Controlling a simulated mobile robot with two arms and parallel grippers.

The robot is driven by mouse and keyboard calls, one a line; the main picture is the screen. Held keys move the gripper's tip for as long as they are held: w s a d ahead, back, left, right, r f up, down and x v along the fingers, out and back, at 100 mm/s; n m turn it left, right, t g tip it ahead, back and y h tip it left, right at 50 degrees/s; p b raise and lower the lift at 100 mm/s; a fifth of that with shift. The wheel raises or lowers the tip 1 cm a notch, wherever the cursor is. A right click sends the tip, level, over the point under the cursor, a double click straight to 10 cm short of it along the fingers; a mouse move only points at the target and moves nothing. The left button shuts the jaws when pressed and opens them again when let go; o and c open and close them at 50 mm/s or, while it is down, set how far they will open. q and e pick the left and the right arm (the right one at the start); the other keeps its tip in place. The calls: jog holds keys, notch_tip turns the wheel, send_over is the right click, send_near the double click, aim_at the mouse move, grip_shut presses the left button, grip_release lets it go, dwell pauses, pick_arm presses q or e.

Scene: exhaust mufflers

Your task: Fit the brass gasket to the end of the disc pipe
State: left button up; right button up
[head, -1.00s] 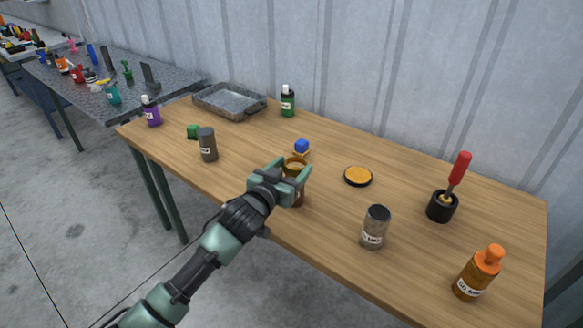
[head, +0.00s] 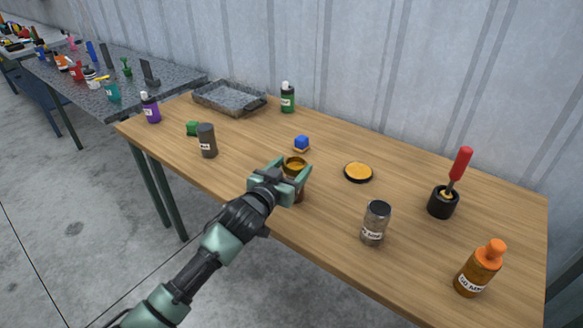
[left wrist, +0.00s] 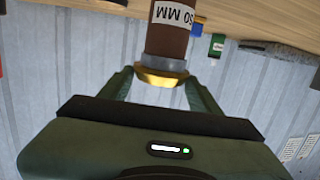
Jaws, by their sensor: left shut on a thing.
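The brass gasket (left wrist: 162,77) is a gold ring between the fingers of my left gripper (head: 290,172), which is shut on it. It also shows from above in the head view (head: 294,162). In the left wrist view, which is upside down, the ring meets the grey end collar of a brown pipe (left wrist: 168,38) labelled "50 MM". This pipe (head: 299,194) stands upright on the table, mostly hidden by the gripper in the head view. Whether the ring is seated or only touching, I cannot tell. I cannot tell which pipe is the disc pipe. My right gripper is not in view.
On the wooden table (head: 420,190) stand a dark grey cylinder (head: 207,141), a metallic cylinder (head: 375,222), a blue block (head: 301,143), a yellow-topped disc (head: 358,172), a red-handled tool in a black holder (head: 443,203) and an orange bottle (head: 480,268). A grey tray (head: 228,98) is at the back.

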pick_arm(q)
jog(key=shift+f, duration=0.3)
jog(key=o, duration=1.5)
jog(key=shift+c, duration=0.2)
jog(key=shift+r, duration=0.1)
